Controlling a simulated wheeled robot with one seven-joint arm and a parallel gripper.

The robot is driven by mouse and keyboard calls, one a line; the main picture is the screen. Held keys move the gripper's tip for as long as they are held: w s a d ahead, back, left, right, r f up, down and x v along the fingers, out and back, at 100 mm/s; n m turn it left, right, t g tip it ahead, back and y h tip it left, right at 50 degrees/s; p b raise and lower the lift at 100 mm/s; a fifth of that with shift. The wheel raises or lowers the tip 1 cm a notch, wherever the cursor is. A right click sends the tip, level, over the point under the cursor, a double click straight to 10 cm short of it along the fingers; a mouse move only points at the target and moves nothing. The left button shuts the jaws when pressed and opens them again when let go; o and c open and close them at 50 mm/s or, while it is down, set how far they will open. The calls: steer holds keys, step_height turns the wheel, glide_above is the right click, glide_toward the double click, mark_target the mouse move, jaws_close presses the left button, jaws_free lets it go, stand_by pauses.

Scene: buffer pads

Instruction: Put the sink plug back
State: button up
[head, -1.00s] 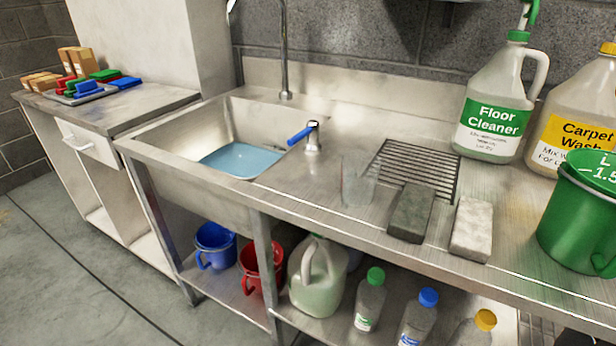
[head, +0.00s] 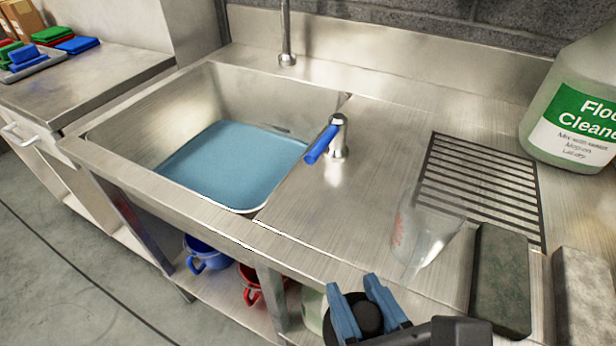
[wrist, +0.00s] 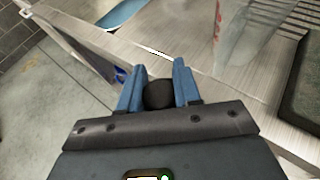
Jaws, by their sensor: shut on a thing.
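My gripper (head: 357,288) is at the bottom of the head view, in front of the counter's front edge. Its blue fingers are shut on a round black plug (head: 369,319). The plug also shows between the fingers in the wrist view (wrist: 158,94). The sink basin (head: 120,130) is up and to the left of my gripper. Blue water (head: 230,160) stands in it, and I cannot make out the drain.
A tap with a blue lever (head: 338,140) stands right of the basin. A clear measuring jug (head: 428,235), a drain grille (head: 480,180), a dark sponge block (head: 502,275) and a floor cleaner jug (head: 575,120) are on the counter. Buckets (head: 205,255) are below.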

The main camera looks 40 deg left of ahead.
steer(key=p, duration=0.1)
glide_above(314, 201)
steer(key=s+d, duration=0.2)
steer(key=d, duration=0.1)
steer(key=shift+a, duration=0.1)
steer(key=w+a, duration=0.2)
steer(key=a, duration=0.1)
steer(key=shift+a, duration=0.1)
steer(key=shift+d+f, duration=0.2)
steer(key=shift+f, duration=0.5)
steer(key=shift+f, duration=0.15)
steer(key=o, duration=1.1)
steer(key=shift+c, duration=0.2)
